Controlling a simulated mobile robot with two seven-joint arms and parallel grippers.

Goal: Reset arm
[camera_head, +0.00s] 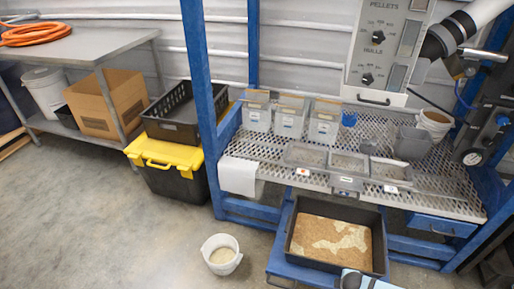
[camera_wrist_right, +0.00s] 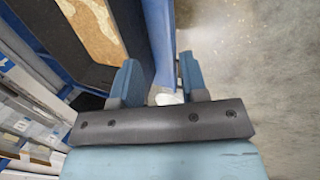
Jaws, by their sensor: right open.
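My right gripper (camera_wrist_right: 160,82) shows in the right wrist view with its two blue-grey fingers apart. A small pale shape shows between the fingers near the palm; I cannot tell what it is. In the head view, part of what looks like my right gripper (camera_head: 352,279) is at the bottom edge, in front of the dark tray (camera_head: 291,232). The tray holds brown and pale grains and sits in the pulled-out blue drawer. It also shows in the wrist view (camera_wrist_right: 48,50), at upper left beside the fingers. My left gripper is in neither view.
A white bucket (camera_head: 222,255) with pale contents stands on the floor left of the drawer. A mesh shelf (camera_head: 440,188) with several bins is above the drawer, between blue posts (camera_head: 203,90). A black-and-yellow tote (camera_head: 165,155) stands left. Floor at lower left is clear.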

